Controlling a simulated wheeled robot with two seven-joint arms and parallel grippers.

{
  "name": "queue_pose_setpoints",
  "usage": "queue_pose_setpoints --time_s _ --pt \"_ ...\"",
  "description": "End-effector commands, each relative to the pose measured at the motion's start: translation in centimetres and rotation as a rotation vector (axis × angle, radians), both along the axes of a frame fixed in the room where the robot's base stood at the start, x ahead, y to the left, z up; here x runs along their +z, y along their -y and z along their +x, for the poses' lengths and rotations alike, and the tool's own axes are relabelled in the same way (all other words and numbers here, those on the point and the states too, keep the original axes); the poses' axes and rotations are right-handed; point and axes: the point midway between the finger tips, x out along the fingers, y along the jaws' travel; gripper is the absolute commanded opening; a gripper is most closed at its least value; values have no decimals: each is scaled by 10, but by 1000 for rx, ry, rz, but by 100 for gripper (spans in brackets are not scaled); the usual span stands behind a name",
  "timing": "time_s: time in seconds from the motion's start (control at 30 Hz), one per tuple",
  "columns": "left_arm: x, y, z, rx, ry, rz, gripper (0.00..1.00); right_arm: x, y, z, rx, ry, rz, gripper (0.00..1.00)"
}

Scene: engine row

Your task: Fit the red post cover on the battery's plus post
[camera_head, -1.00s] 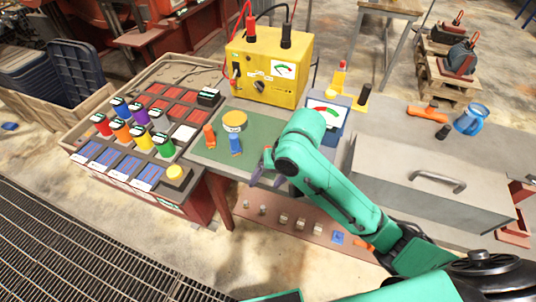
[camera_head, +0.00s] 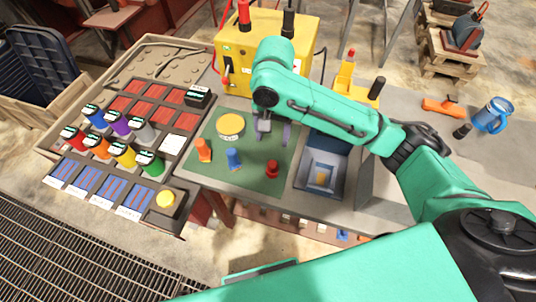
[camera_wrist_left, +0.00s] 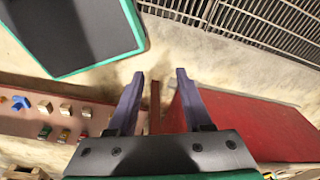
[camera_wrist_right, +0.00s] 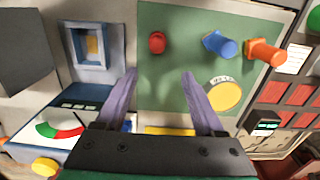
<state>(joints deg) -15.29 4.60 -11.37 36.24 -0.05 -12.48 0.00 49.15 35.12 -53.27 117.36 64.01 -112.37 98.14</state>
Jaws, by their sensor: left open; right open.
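A small red cap, which looks like the post cover (camera_head: 272,168), stands on the green mat (camera_head: 215,180) near its right front corner. It also shows in the right wrist view (camera_wrist_right: 157,42), beyond the fingertips and in line with the gap. My right gripper (camera_head: 275,130) points down over the mat's back right part, open and empty, apart from the cap. It also shows in the right wrist view (camera_wrist_right: 158,74). My left gripper (camera_wrist_left: 160,74) is open and empty in its wrist view, away from the cap.
An orange cap (camera_head: 204,150), a blue cap (camera_head: 233,158) and a yellow disc (camera_head: 230,125) share the mat. A rack of coloured pots (camera_head: 110,140) is left.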

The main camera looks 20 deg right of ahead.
Motion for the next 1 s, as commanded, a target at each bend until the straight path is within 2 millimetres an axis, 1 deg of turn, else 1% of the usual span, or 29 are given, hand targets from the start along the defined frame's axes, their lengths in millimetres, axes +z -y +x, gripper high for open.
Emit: queue_pose_setpoints --time_s 0.03,0.07,0.1,0.2,0.3,0.37,0.43,0.5,0.6,0.7,0.83,0.87,0.9,0.97,1.0 --pt "2 0 -6 0 -10 1 50 -13 1 -2 -1 -7 -3 71" --pt "3 -1 -11 0 -17 1 50 -21 1 -2 -1 -7 -4 71" --pt "4 -1 -20 1 -31 2 50 -31 1 -2 0 -6 -4 71" --pt "5 -2 -43 1 -69 5 50 -55 1 -2 0 -4 -2 71" --pt "6 -3 -54 1 -87 6 50 -70 0 -2 1 -2 -1 71" --pt "9 -3 -54 0 -85 6 50 -77 0 -1 1 -1 0 71" --pt "14 -3 -47 0 -75 5 50 -87 0 -1 1 -2 -2 71" --pt "21 -2 -34 0 -54 4 50 -101 0 -1 1 -2 -2 71" --pt "23 0 -18 -1 -26 1 50 -120 0 -1 1 0 -2 71" --pt "23 0 -17 -1 -25 0 50 -127 -1 -1 3 1 0 71" --pt "21 0 -25 -1 -39 1 50 -127 -1 -1 3 1 0 71" --pt "21 -1 -28 -1 -43 1 50 -127 -1 -1 3 1 0 67" --pt "21 -1 -30 -1 -47 2 50 -127 -1 -1 3 1 0 52" --pt "21 -1 -32 -2 -50 2 50 -127 -1 -1 3 1 0 29" --pt "21 -1 -32 -2 -51 2 50 -127 -1 -1 3 1 0 13"
